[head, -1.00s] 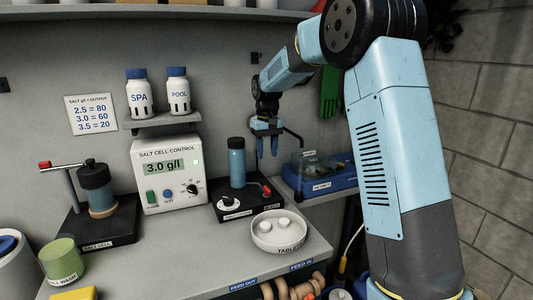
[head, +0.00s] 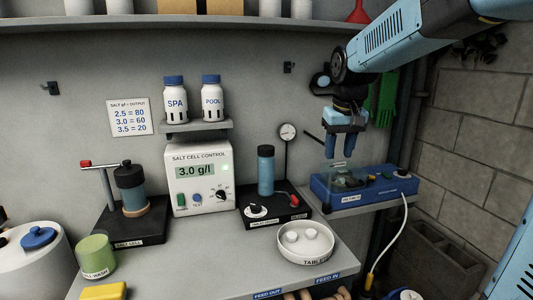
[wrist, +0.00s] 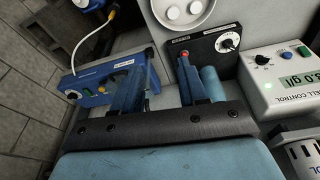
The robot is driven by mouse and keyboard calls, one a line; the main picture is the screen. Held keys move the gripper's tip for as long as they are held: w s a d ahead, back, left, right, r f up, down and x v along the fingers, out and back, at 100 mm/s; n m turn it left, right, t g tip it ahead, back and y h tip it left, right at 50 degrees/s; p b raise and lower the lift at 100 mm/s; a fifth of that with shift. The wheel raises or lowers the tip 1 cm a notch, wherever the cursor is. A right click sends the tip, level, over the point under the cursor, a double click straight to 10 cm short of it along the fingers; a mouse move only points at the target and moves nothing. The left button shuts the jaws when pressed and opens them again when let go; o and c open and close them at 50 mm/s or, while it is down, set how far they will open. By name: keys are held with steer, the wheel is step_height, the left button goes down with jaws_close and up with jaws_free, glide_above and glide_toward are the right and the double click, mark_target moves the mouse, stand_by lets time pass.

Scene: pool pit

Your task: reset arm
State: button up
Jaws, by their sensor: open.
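My gripper (head: 344,149) is open and empty in the head view, pointing down above the blue box (head: 368,190) on the right-hand shelf. My arm comes in from the upper right of that view. In the wrist view my gripper (wrist: 160,75) shows its two blue fingers spread apart with nothing between them. The blue box (wrist: 103,82) lies beyond the left finger there, and the black unit with a knob (wrist: 215,43) lies beyond the right finger.
The bench holds the salt cell control (head: 199,178), a blue cylinder (head: 265,170), a tablet dish (head: 305,246), a salt cell stand (head: 131,205) and a green cup (head: 95,257). SPA (head: 174,98) and POOL (head: 212,99) bottles stand on a small shelf. A block wall (head: 480,160) bounds the right.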

steer(key=s+d+f+t, duration=0.1)
steer(key=s+d, duration=0.1)
steer(key=s, duration=0.9)
steer(key=s+d+f+m+t, duration=0.1)
steer(key=s+d+f+t, duration=0.1)
steer(key=s, duration=0.8)
steer(key=shift+s+d+f+m, duration=0.15)
steer(key=shift+s+d+m, duration=0.2)
steer(key=shift+d, duration=0.25)
